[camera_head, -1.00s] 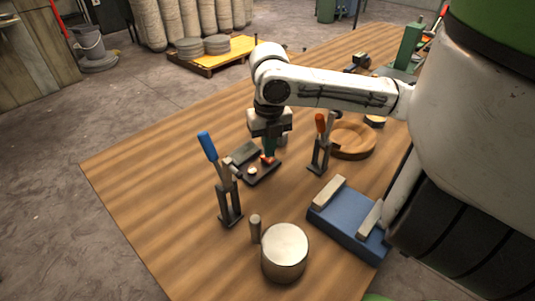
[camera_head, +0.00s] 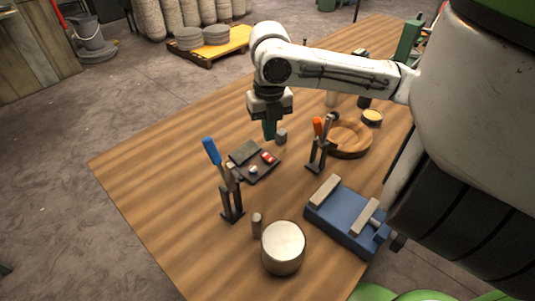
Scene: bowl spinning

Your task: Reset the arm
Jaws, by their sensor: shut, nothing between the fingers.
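My gripper (camera_head: 269,130) is at the end of my white arm, above the middle of the wooden table (camera_head: 150,170). Its fingers are together and point down, with nothing between them. It hangs just behind a dark box (camera_head: 246,153) with a red switch (camera_head: 268,157) and a small pale knob (camera_head: 253,170). A small grey block (camera_head: 281,136) is right beside the fingertips; I cannot tell whether they touch.
A blue-handled tool (camera_head: 211,152) and an orange-handled tool (camera_head: 318,126) stand upright in holders. A blue vise (camera_head: 345,217) and a metal cylinder (camera_head: 283,249) are in front. The table's left part is clear.

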